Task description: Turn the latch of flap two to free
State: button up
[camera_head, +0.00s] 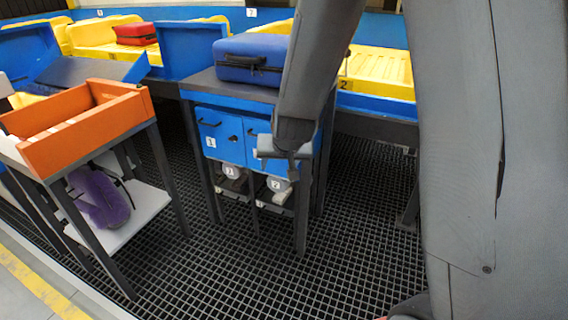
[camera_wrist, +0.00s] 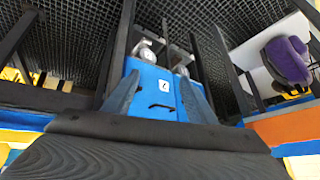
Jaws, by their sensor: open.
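Two blue flaps sit side by side in the front of a dark stand (camera_head: 214,84). Flap one (camera_head: 220,148), at left, carries a 1 label, a black handle and a small dark latch (camera_head: 233,138). Flap two (camera_head: 252,155), at right, is partly covered by my gripper (camera_head: 279,158), so its latch is hidden in the head view. My gripper is open just in front of flap two; I see nothing in it, and contact cannot be told. The wrist view is upside down and shows a blue front with a dark handle (camera_wrist: 160,106); no latch is clear there.
A blue suitcase (camera_head: 250,62) lies on the stand. Round pale parts labelled 1 (camera_head: 230,171) and 2 (camera_head: 277,184) are below the flaps. An orange tray (camera_head: 30,152) on a table, with a purple bag (camera_head: 98,199) beneath, stands left. Grid floor is open in front.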

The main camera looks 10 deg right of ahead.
jog(key=w+d+f+m+t+h+b, duration=0.2)
jog(key=w+f+m+t+h+b, duration=0.4)
jog(key=w+f+h+b, duration=0.65)
jog(key=w+d+y+p, duration=0.1)
jog(key=w+d, duration=0.1)
jog(key=w, duration=0.2)
jog(key=w+d+t+p, duration=0.1)
jog(key=w+d, duration=0.1)
jog(key=w, duration=0.3)
jog(key=shift+w+d+f+n+y, duration=0.2)
jog(key=shift+d+n+y, duration=0.1)
jog(key=shift+n+y, duration=0.1)
jog(key=c, duration=1.1)
